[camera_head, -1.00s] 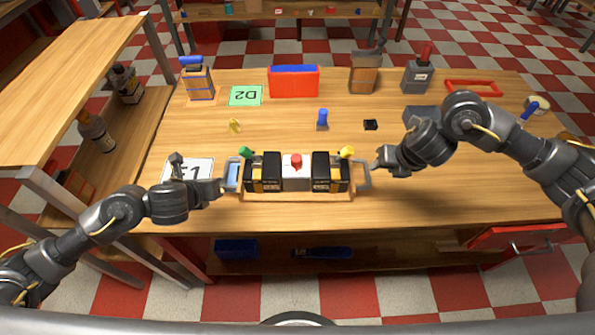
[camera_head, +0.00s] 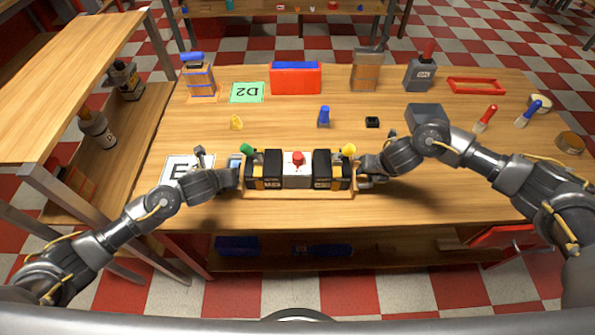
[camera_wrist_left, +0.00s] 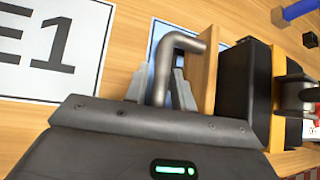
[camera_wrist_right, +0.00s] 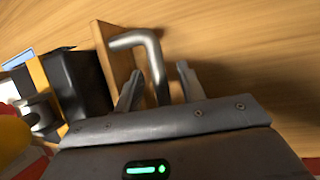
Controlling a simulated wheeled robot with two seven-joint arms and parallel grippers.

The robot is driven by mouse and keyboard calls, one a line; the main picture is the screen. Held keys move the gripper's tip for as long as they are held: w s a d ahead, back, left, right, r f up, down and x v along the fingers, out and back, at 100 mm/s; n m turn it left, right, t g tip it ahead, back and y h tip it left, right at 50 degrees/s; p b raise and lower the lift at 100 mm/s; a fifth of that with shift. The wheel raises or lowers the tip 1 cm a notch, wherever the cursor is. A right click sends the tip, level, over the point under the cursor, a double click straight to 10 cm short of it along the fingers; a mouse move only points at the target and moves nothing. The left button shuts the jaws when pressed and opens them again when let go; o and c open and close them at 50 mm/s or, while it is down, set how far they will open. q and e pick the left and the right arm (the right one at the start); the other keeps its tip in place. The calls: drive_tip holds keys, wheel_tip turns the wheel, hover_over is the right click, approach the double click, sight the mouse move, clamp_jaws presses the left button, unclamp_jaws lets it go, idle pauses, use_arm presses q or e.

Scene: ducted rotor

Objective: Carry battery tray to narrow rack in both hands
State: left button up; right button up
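The battery tray (camera_head: 300,194) is a wooden tray on the table holding black-and-yellow batteries and a white block with a red knob (camera_head: 297,158). Grey bar handles stick out at both ends. My left gripper (camera_head: 232,178) is at the left end; in the left wrist view its fingers (camera_wrist_left: 160,88) stand open on both sides of the left handle (camera_wrist_left: 165,70). My right gripper (camera_head: 364,170) is at the right end; in the right wrist view its fingers (camera_wrist_right: 158,88) stand open around the right handle (camera_wrist_right: 150,55). The narrow rack cannot be told for certain.
A wooden shelf unit (camera_head: 75,60) with bottles stands at the left. The sign E1 (camera_head: 178,170) lies by my left gripper, the sign D2 (camera_head: 247,93) further back. The front table strip is clear.

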use_arm(q)
drive_tip(key=shift+w+f, duration=0.1)
drive_tip(key=shift+f, duration=0.05)
use_arm(e)
drive_tip(key=shift+f, duration=0.15)
use_arm(q)
drive_tip(key=c, duration=0.5)
use_arm(e)
drive_tip(key=c, duration=0.5)
use_arm(q)
clamp_jaws()
use_arm(e)
clamp_jaws()
drive_tip(key=shift+w, duration=0.1)
use_arm(q)
drive_tip(key=shift+w+r, duration=0.1)
drive_tip(key=shift+r, duration=0.2)
use_arm(e)
drive_tip(key=shift+w+r, duration=0.1)
drive_tip(key=shift+r, duration=0.2)
